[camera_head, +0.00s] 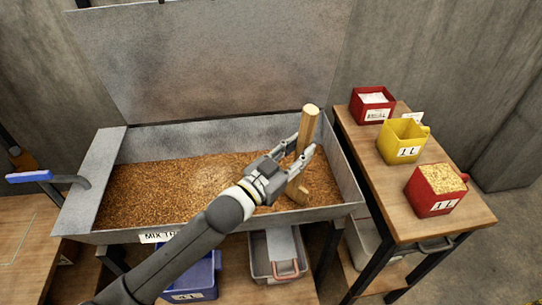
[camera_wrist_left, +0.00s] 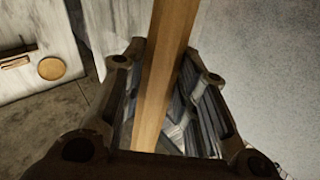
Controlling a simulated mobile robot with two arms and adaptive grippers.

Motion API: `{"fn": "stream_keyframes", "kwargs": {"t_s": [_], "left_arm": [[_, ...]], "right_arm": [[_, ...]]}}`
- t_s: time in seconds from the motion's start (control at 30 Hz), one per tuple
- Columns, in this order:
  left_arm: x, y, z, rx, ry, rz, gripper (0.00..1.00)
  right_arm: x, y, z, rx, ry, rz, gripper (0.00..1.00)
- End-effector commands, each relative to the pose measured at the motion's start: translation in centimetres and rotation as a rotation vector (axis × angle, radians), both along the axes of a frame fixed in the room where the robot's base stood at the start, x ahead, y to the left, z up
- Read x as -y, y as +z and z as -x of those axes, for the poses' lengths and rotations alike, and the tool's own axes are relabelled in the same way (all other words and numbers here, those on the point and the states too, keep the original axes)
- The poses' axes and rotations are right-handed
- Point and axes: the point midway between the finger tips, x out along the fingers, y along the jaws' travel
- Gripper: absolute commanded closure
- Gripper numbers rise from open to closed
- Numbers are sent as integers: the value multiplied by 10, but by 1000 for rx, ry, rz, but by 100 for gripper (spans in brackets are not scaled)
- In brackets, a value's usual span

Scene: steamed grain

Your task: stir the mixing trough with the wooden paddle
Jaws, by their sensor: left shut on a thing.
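The mixing trough (camera_head: 345,211) is a grey metal bin with a brown grain mix (camera_head: 160,190) spread over its floor. My left gripper (camera_head: 304,152) is at the right end of the trough, shut on the wooden paddle (camera_head: 309,128). The paddle's handle stands nearly upright above the gripper, and its lower part (camera_head: 299,191) reaches down to the grain. How deep the tip sits I cannot tell. In the left wrist view the paddle's shaft (camera_wrist_left: 164,65) runs between the fingers (camera_wrist_left: 160,95). My right gripper is not in view.
A wooden side table (camera_head: 402,199) at right holds a red box (camera_head: 372,104), a yellow jug (camera_head: 402,141) and a red jug (camera_head: 436,190). The raised lid (camera_head: 210,60) stands behind the trough. A blue container (camera_head: 192,281) and a grey bin (camera_head: 262,262) sit below. A blue-handled tool (camera_head: 30,177) is at left.

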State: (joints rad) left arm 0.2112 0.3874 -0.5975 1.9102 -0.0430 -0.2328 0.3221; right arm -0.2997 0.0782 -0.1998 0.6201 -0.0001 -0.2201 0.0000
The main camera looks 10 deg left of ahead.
Motion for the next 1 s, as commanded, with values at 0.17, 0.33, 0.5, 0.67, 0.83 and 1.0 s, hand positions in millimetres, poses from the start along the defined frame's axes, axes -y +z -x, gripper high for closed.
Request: {"fn": "stream_keyframes", "kwargs": {"t_s": [0.17,0.33,0.5,0.67,0.83,1.0], "left_arm": [[27,1,-8,6,-2,5,100],[37,0,-13,5,0,2,100],[50,1,-16,5,-1,2,100],[50,13,-17,5,0,1,100],[50,23,-17,5,0,1,100],[50,41,-17,4,0,1,100]], "right_arm": [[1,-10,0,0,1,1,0],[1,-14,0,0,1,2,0],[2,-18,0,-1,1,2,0],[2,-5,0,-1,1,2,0],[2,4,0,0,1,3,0],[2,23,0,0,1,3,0]]}}
